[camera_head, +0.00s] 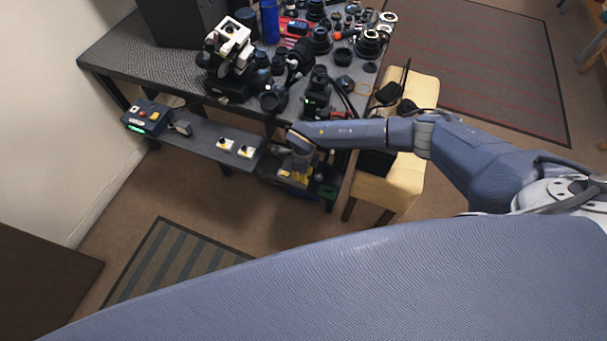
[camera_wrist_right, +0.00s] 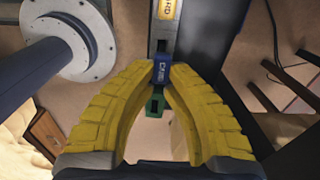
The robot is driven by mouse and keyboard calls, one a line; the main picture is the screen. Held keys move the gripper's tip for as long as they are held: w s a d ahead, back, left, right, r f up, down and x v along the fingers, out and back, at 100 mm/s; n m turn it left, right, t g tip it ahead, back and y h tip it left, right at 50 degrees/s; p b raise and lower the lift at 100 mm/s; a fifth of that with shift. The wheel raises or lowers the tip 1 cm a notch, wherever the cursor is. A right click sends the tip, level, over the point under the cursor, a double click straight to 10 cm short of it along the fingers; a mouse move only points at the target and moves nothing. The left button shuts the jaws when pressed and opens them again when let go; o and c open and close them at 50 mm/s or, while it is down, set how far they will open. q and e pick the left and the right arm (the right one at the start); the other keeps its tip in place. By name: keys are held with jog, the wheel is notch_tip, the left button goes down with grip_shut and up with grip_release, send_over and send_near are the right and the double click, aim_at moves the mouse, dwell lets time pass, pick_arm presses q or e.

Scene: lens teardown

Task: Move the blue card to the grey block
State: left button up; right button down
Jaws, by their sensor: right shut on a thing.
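The blue card (camera_wrist_right: 162,68), with white lettering on its face, is between the tips of my right gripper's yellow fingers (camera_wrist_right: 172,76) in the right wrist view. The fingers are closed on it. In the head view my right gripper (camera_head: 295,172) is low, by the right end of the shelf under the table; the card cannot be made out there. A small grey block-like piece (camera_head: 181,128) sits on the shelf beside the control box; I cannot tell for sure that it is the grey block. My left gripper is not in view.
The low shelf (camera_head: 200,145) holds a control box (camera_head: 147,117) with a green light and two small white-and-yellow pieces (camera_head: 235,148). Above it the table (camera_head: 125,55) is crowded with lens parts. A cream stool (camera_head: 405,185) stands beside my right arm. A green piece (camera_wrist_right: 155,103) shows between the fingers.

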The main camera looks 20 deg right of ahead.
jog(key=shift+f, duration=1.65)
dwell(2.0)
jog(key=c, duration=1.3)
grip_release()
jog(key=shift+c, duration=0.2)
jog(key=shift+r, duration=0.1)
notch_tip(320, 180, up, 12)
jog(key=shift+f, duration=0.1)
